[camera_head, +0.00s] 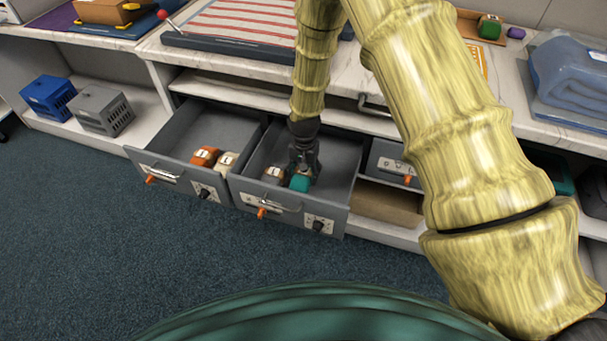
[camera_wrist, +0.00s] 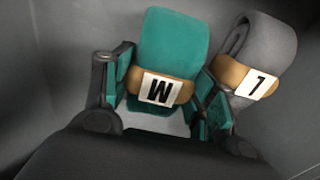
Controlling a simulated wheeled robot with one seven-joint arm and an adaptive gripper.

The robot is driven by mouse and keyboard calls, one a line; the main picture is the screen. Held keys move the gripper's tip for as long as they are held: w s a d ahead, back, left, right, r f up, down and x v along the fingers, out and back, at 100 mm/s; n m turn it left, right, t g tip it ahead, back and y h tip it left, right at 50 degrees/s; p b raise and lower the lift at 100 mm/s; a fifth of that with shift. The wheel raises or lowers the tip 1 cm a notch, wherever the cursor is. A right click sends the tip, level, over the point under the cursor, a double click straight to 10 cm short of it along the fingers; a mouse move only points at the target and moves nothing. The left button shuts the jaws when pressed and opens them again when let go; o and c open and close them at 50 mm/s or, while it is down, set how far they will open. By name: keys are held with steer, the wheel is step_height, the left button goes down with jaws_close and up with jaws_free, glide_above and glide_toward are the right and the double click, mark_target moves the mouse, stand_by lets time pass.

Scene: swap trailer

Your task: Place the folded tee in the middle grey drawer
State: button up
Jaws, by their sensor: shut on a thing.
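A folded teal tee (camera_head: 300,183) with a tan band is inside the open middle grey drawer (camera_head: 262,190). In the wrist view the tee (camera_wrist: 172,45) shows a white label that reads as W, or M upside down. My gripper (camera_head: 303,163) reaches down into this drawer. Its fingers (camera_wrist: 165,95) are on both sides of the tee, shut on it. A grey folded tee (camera_wrist: 262,52) with a similar band lies just right of it in the wrist view; it also shows in the head view (camera_head: 273,174). Whether the teal tee touches the drawer floor is unclear.
The left grey drawer (camera_head: 170,163) is open with an orange folded item (camera_head: 205,156) and a beige one (camera_head: 227,162). The right drawer (camera_head: 390,163) looks shut. Blue and grey crates (camera_head: 102,110) stand on the low shelf. My arm crosses the right side.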

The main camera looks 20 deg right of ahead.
steer(key=shift+f, duration=0.4)
steer(key=shift+f, duration=0.1)
steer(key=o, duration=1.1)
step_height(320, 180, up, 12)
steer(key=shift+p, duration=0.35)
